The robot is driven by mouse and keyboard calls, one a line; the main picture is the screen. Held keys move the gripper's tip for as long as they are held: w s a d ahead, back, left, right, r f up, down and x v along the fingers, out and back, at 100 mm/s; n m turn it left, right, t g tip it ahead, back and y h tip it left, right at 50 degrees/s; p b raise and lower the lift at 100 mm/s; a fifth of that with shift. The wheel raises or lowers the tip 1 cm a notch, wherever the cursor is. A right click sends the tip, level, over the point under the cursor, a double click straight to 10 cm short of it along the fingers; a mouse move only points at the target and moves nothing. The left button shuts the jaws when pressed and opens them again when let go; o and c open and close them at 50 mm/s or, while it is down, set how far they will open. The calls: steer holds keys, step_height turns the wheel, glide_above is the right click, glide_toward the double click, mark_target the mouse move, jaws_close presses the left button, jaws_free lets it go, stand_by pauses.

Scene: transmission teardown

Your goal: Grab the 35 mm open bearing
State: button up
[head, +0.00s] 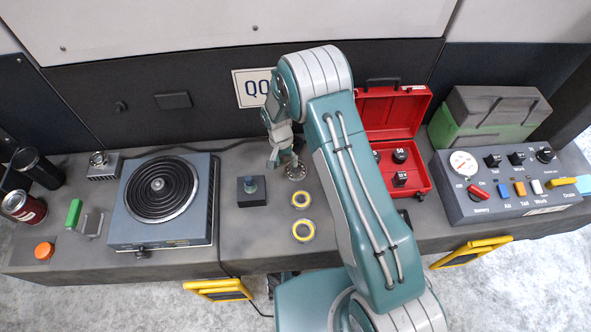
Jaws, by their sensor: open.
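Three ring-shaped parts lie in a rough column on the bench. The farthest is a bare metal bearing (296,176), grey and without a coloured ring. Nearer are a smaller yellow-rimmed ring (301,207) and a larger yellow-rimmed ring (303,239). No size marking is readable, but the bare one looks like the open bearing. My gripper (283,163) is open, pointing down just behind and left of the bare bearing. It appears empty and apart from the bearing, though the height gap is hard to judge. My arm hides part of the bench to the right.
A dark block with a bluish-green knob (251,185) stands left of the rings. A hot plate (160,235) is farther left. An open red case (417,105) with dark weights and a control box (520,198) are at right. The bench front edge lies close to the larger ring.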

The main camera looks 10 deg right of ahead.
step_height(320, 180, down, 2)
steer(key=shift+s+d+f, duration=0.1)
jaws_close()
stand_by(0.4)
